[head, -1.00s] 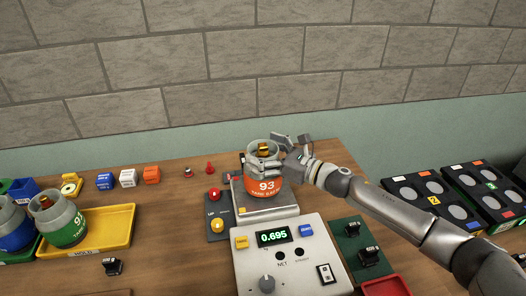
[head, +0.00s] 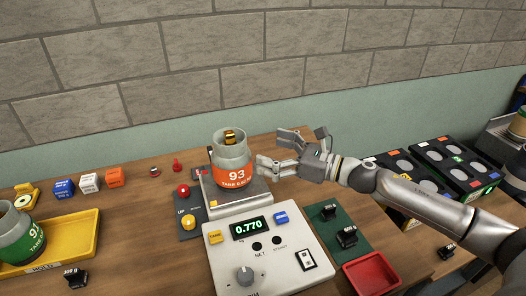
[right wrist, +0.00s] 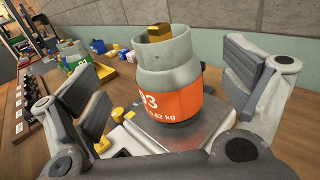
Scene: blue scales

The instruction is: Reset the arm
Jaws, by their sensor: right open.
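My right gripper (head: 290,150) is open and empty, just right of the orange-labelled jar marked 93 (head: 232,160). The jar stands upright on the scale's metal plate (head: 240,198), with a yellow-brown piece (head: 229,137) showing at its mouth. In the right wrist view the jar (right wrist: 168,75) stands ahead, between the spread fingers (right wrist: 165,95), with a gap visible on the left side. The scale's display (head: 248,227) reads 0.770. My left gripper is not in view.
A yellow tray (head: 84,236) with a green-labelled jar (head: 20,238) is at left. Several small coloured blocks (head: 89,182) lie behind it. A green mat with black weights (head: 347,237) and a red tray (head: 372,274) are right of the scale. Black racks (head: 455,165) stand farther right.

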